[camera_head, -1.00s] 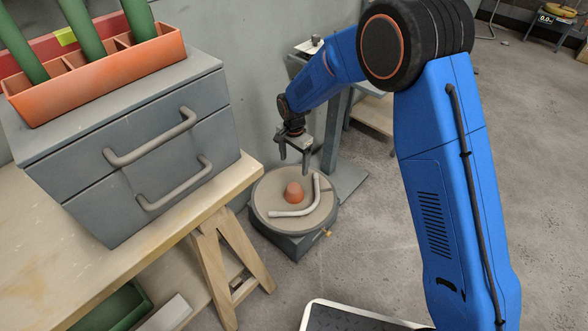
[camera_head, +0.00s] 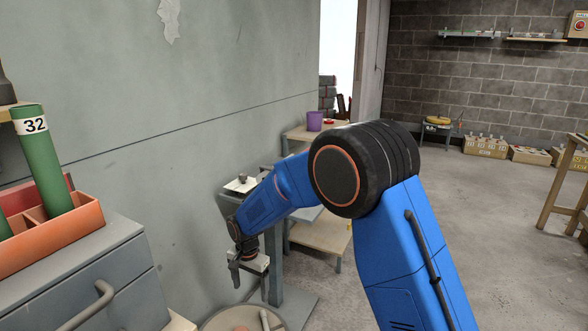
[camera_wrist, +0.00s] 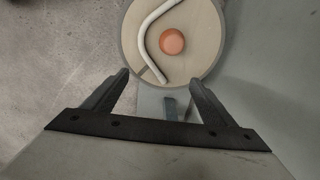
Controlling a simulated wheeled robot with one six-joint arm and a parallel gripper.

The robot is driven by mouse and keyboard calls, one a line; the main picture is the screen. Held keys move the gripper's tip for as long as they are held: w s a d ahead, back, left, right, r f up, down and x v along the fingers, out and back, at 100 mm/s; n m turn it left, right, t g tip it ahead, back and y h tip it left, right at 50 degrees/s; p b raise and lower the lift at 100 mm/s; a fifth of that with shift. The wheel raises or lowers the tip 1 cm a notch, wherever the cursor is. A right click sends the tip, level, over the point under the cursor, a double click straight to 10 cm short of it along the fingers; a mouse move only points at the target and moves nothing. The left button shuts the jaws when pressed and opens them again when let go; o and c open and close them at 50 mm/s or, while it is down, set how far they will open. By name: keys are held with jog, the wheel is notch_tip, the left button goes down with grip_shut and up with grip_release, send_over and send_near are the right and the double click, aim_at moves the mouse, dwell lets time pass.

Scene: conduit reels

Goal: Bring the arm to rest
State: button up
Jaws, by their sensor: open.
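My gripper (camera_head: 250,277) hangs downward from my blue arm, above and behind the round reel turntable (camera_head: 214,322) at the bottom of the head view. In the wrist view my gripper (camera_wrist: 160,85) has its two fingers spread wide with nothing between them. The turntable (camera_wrist: 205,62) lies beyond the fingertips there, apart from them. A bent pale conduit piece (camera_wrist: 143,38) and an orange-red knob (camera_wrist: 172,41) are on it. In the head view only the top of the turntable shows; its lower part is cut off.
A grey drawer cabinet (camera_head: 126,295) with an orange tray (camera_head: 50,243) of green tubes stands at left. A stand with a small shelf (camera_head: 245,184) is by the wall behind my gripper. A low table with a purple cup (camera_head: 314,121) is farther back. Floor at right (camera_head: 500,230) is open.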

jog(key=s+d+r+n+t, duration=0.1)
jog(key=s+d+r, duration=0.3)
jog(key=d+r, duration=0.8)
jog(key=s+d+r+n+t, duration=0.1)
jog(key=s+d+r, duration=0.3)
jog(key=d+r, duration=0.75)
jog(key=s+d+r+n+t, duration=0.1)
jog(key=s+d+n+t, duration=0.1)
jog(key=s+d, duration=1.9)
jog(key=s+n, duration=0.1)
jog(key=s, duration=0.3)
